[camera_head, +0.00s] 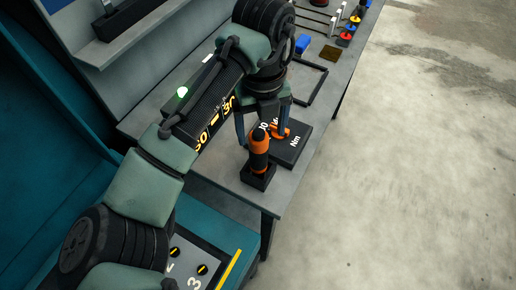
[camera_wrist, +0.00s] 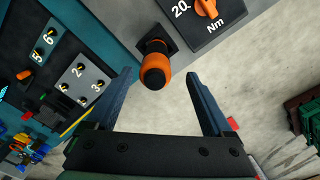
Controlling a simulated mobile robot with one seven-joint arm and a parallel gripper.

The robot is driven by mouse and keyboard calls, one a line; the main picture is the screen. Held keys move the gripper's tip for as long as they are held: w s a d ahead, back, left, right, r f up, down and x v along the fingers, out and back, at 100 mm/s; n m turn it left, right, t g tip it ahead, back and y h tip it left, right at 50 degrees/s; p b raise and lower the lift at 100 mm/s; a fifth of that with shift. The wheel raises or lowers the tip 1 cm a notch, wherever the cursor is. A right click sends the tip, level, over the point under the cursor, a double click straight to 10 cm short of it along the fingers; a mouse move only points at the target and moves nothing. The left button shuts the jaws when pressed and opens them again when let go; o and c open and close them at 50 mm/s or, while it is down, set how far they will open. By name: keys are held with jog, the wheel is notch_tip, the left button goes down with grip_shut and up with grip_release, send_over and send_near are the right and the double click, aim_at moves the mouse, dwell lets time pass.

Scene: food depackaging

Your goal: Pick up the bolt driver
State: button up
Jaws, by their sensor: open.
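The bolt driver (camera_head: 259,152), orange and black, stands upright in a black square base (camera_head: 258,177) on the grey workbench. My gripper (camera_head: 263,139) is open above the bench at the driver. In the wrist view the fingertips of my gripper (camera_wrist: 160,75) lie on either side of the driver's end, with clear gaps. No contact shows. How far the fingers are above or beside the driver is hard to tell.
A black Nm dial panel (camera_head: 293,151) with an orange knob (camera_head: 281,130) lies close beside the driver. A numbered bolt panel (camera_head: 184,262) is at the lower bench. A black frame (camera_head: 311,91) lies farther along. The floor (camera_head: 420,180) to the right is clear.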

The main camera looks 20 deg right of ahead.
aim_at(259, 159)
jog(key=shift+w+f, duration=0.1)
jog(key=shift+f, duration=0.25)
jog(key=shift+a+f+p, duration=0.15)
jog(key=shift+f+p, duration=0.45)
jog(key=shift+f, duration=0.75)
jog(key=shift+a+f+p, duration=0.15)
jog(key=shift+f+p, duration=0.4)
jog(key=shift+f, duration=0.8)
grip_shut()
jog(key=shift+r, duration=0.15)
